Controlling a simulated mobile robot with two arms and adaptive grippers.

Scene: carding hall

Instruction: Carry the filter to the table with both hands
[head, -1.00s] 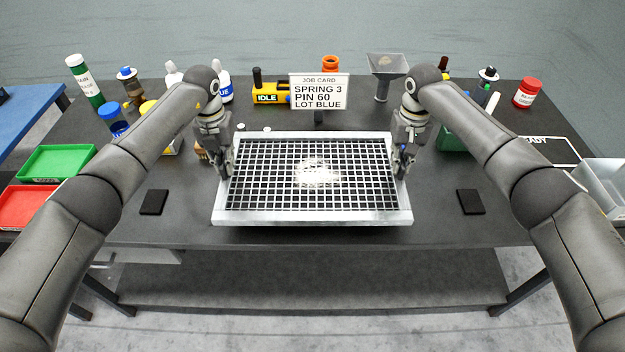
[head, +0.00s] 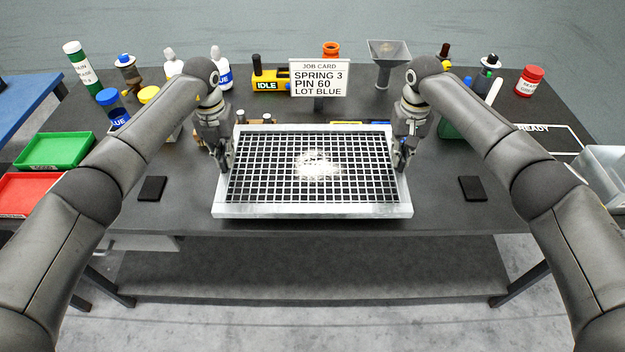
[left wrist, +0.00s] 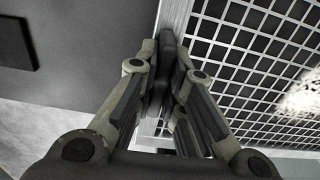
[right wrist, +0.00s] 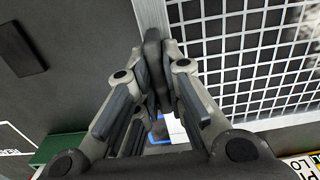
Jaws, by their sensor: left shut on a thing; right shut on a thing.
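The filter (head: 313,212) is a light metal frame with a white grid and a pale fluffy patch near its middle. It spans between my two grippers over the dark table (head: 430,215), looking about level. Its frame also shows in the left wrist view (left wrist: 175,14) and the right wrist view (right wrist: 152,14). My left gripper (head: 226,166) is shut on its left side rail. My right gripper (head: 402,164) is shut on its right side rail. I cannot tell how much gap there is between the filter and the tabletop.
Black pads lie left (head: 152,189) and right (head: 472,188) of the filter. A job card (head: 319,78), bottles and a funnel (head: 388,52) stand behind it. Green (head: 55,151) and red (head: 38,194) trays are at the left, a grey bin (head: 603,170) at the right.

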